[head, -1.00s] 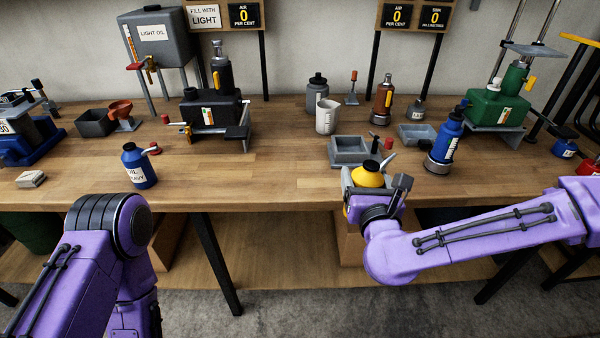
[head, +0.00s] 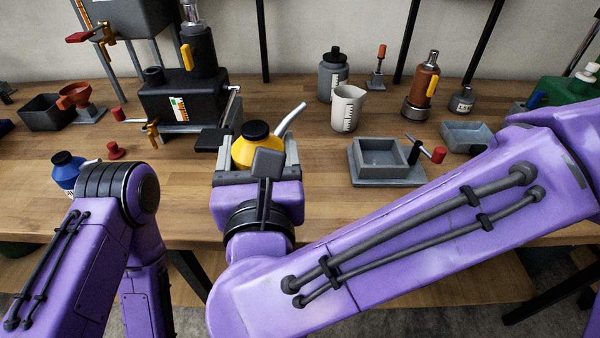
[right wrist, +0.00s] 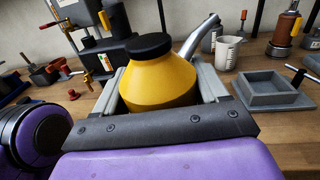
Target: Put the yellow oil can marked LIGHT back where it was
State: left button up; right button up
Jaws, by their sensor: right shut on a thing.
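The yellow oil can (head: 247,153) has a black cap and a grey spout pointing right. My right gripper (head: 258,165) is shut on it, with one finger on each side. In the right wrist view the yellow can (right wrist: 160,82) sits upright between the grey fingers (right wrist: 160,92). Its label is hidden, and I cannot tell whether its base touches the bench. My left arm is at the lower left of the head view; its gripper does not show. A blue oil can (head: 68,172) stands just beyond my left arm, partly hidden.
A black pump unit (head: 185,105) stands close behind the yellow can, with a red cap (head: 116,150) to the left. A grey square tray (head: 380,155) lies to the right, and a white measuring jug (head: 347,106) stands behind. Bare wood (head: 310,190) shows right of the can.

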jog(key=w+d+f, duration=0.1)
jog(key=w+f, duration=0.2)
jog(key=f, duration=0.1)
jog(key=w+d+f, duration=0.2)
jog(key=w+f, duration=0.1)
jog(key=w+d+f+p, duration=0.1)
jog(key=w+d+f, duration=0.1)
jog(key=w+f, duration=0.1)
jog(key=shift+w+d+f, duration=0.15)
jog(key=shift+d+f, duration=0.05)
jog(key=shift+f, duration=0.6)
jog(key=shift+f+b, duration=0.25)
jog(key=shift+b, duration=0.1)
jog(key=o, duration=1.5)
jog(key=shift+r, duration=0.1)
